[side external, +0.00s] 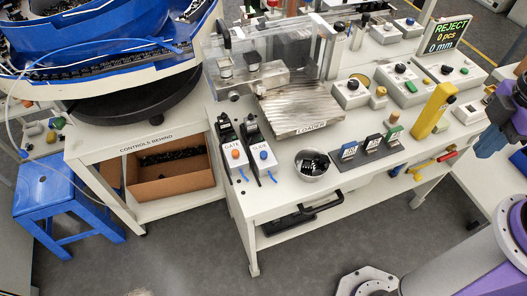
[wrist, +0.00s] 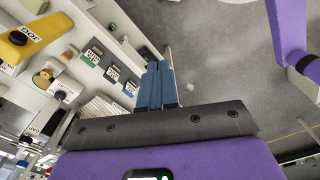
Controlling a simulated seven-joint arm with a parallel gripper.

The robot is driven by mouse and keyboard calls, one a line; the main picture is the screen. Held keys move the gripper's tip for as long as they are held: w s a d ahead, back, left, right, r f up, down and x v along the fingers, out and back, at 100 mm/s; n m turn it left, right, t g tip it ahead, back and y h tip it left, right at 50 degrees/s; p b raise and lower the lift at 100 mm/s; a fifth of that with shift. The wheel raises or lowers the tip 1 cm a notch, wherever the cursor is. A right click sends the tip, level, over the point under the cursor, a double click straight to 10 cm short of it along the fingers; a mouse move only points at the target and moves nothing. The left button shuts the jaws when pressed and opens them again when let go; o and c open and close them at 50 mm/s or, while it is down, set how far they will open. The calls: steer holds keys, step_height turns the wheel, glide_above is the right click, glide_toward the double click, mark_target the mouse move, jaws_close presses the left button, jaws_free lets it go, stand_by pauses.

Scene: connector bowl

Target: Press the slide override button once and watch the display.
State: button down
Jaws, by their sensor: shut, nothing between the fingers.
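The slide override button is a blue button (side external: 263,155) on a white box labelled SLIDE, at the front left of the white bench in the side external view. A GATE box with an orange button (side external: 236,154) sits just left of it. The display (side external: 450,34) at the back right reads REJECT, 0 pcs, 0 mm. My gripper (side external: 484,152) is at the right edge, far from the blue button and right of the bench. In the wrist view its blue fingers (wrist: 157,64) are together and empty. I cannot make out the slide button there.
A metal bowl (side external: 312,165), labelled cards (side external: 371,145) and a yellow block (side external: 433,110) stand on the bench between my gripper and the button. The metal LOADER plate (side external: 300,112) lies behind the bowl. A blue feeder bowl (side external: 90,40) and blue stool (side external: 65,196) are left.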

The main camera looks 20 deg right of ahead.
steer(key=shift+a, duration=0.1)
steer(key=n+t+y, duration=0.5)
steer(key=t+y, duration=0.1)
steer(key=t, duration=0.1)
glide_above(267, 156)
step_height(267, 156, down, 9)
steer(key=shift+r, duration=0.15)
steer(key=shift+f, duration=4.4)
steer(key=shift+s+f, duration=0.1)
steer(key=shift+f, duration=0.35)
